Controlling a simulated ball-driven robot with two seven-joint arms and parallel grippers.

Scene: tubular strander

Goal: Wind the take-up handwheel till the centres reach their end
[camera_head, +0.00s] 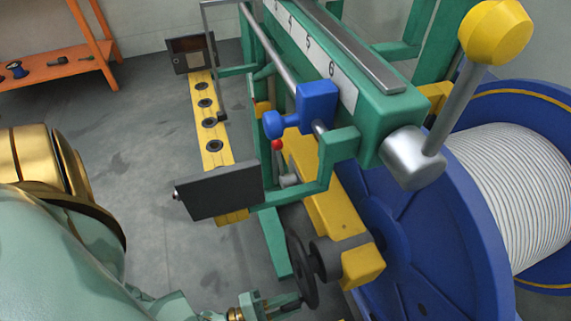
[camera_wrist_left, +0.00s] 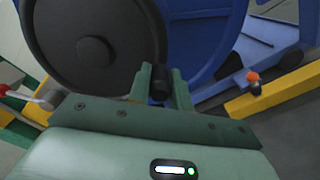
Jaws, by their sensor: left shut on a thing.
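The take-up handwheel (camera_head: 299,272) is a dark disc seen nearly edge-on at the bottom centre of the head view, beside a yellow arm (camera_head: 328,212). In the left wrist view the handwheel (camera_wrist_left: 92,45) is large at the upper left, with a round hub. My left gripper (camera_head: 284,305) is low in the head view, at the wheel's lower edge. In the left wrist view its two green fingers are shut on the wheel's dark crank handle (camera_wrist_left: 160,84), near the rim. The centres cannot be made out clearly. My right gripper is not in view.
A blue reel (camera_head: 425,225) wound with pale strand stands right of the wheel. A lever with a yellow ball (camera_head: 495,32) rises above it. A dark plate (camera_head: 220,190) and a blue clamp (camera_head: 316,105) are close by. Grey floor (camera_head: 140,120) is open at left.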

